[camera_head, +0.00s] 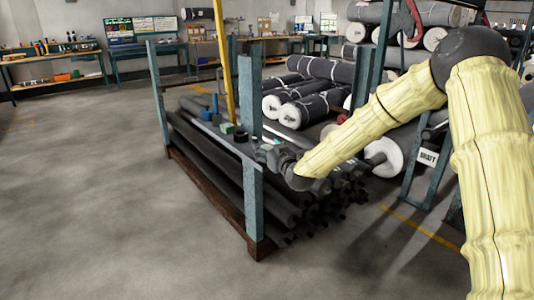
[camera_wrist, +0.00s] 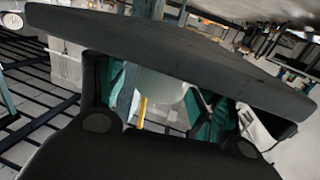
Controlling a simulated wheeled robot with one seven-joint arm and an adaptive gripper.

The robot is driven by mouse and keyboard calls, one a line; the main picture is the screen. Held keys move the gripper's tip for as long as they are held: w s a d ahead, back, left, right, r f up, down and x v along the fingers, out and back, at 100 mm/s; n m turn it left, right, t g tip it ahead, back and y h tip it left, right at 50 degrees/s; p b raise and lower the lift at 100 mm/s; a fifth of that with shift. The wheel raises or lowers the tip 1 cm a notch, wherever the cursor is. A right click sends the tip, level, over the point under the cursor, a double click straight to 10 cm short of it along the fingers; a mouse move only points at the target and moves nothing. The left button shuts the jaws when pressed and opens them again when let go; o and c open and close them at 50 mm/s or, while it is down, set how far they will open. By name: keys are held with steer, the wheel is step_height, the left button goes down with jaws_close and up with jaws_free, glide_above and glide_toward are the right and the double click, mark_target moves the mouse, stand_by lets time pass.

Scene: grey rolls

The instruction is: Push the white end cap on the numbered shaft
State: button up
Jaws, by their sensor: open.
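My gripper (camera_head: 270,156) is at the end of my yellow-sleeved arm, low over the near right part of a rack of long dark shafts (camera_head: 215,157). In the wrist view my gripper (camera_wrist: 165,105) is open, its dark parts framing a gap. A pale, rounded thing (camera_wrist: 166,84) shows through that gap; I cannot tell whether it is the white end cap or whether anything touches it. No number is readable on any shaft. My arm and gripper hide part of the rack's near end.
Blue-grey posts (camera_head: 253,205) and a yellow pole (camera_head: 222,65) rise at the rack. A green block (camera_head: 227,128) and a blue item (camera_head: 215,101) lie on top. Open floor (camera_head: 80,190) lies left.

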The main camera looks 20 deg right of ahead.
steer(key=c, duration=1)
steer(key=shift+o, duration=0.2)
steer(key=shift+r, duration=0.15)
